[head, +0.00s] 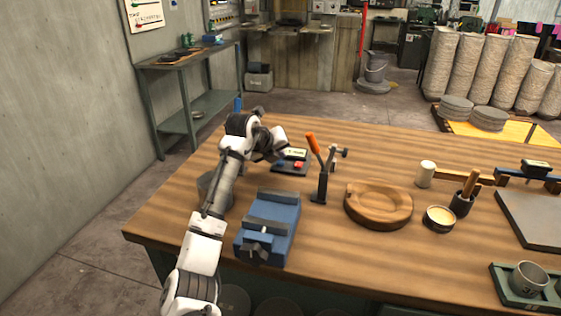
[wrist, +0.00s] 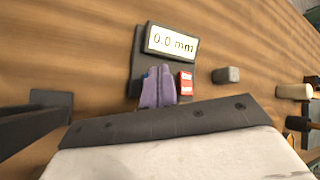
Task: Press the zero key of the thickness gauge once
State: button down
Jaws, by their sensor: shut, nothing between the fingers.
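The thickness gauge (head: 291,168) is a small dark unit on the bench, beyond the blue vise. Its display (wrist: 171,42) reads 0.0 mm in the wrist view. A red key (wrist: 186,84) shows on the right below the display, and it also shows in the head view (head: 299,165). A blue key (head: 280,164) sits to its left; in the wrist view my fingers cover most of it. The key labels are too small to read. My gripper (wrist: 159,70) is shut and empty, its fingertips over the gauge just below the display, left of the red key. Contact cannot be told.
The blue vise (head: 281,214) is nearer me. A round wooden piece (head: 378,218), a cream-filled bowl (head: 439,218) and a tool cup (head: 460,207) stand farther right. The bench's back edge is clear.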

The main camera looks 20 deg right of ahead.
aim_at(279, 163)
jog(key=shift+r+p, duration=1.75)
jog(key=shift+r, duration=0.9)
